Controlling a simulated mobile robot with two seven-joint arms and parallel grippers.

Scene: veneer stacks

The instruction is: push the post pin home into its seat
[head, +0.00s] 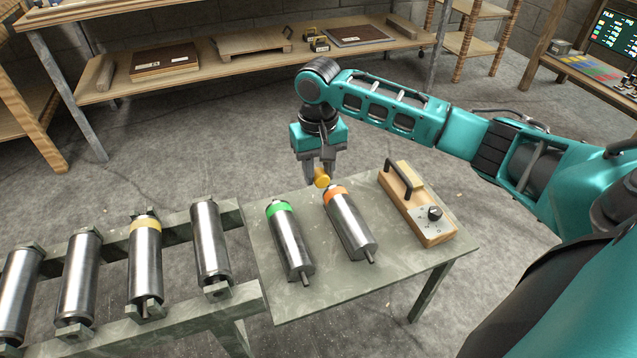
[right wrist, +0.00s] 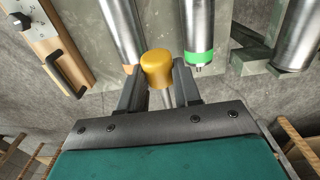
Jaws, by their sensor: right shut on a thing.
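A yellow-headed pin (head: 321,177), which I take as the post pin, is held by my right gripper (head: 318,172) at the far edge of the grey table. In the right wrist view, its rounded yellow head (right wrist: 158,66) sits between the two dark fingertips of the right gripper (right wrist: 160,78). A thin pale shaft shows behind the head, between the fingers. The head is close to the far end of the orange-banded roller (head: 350,226); I cannot tell whether they touch. The pin's seat cannot be made out. My left gripper is out of view.
A green-banded roller (head: 290,243) lies left of the orange-banded one on the grey table (head: 400,268). A wooden box (head: 418,205) with a black handle and knob stands at the right. Several rollers, one yellow-banded (head: 145,262), lie on a rack at the left.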

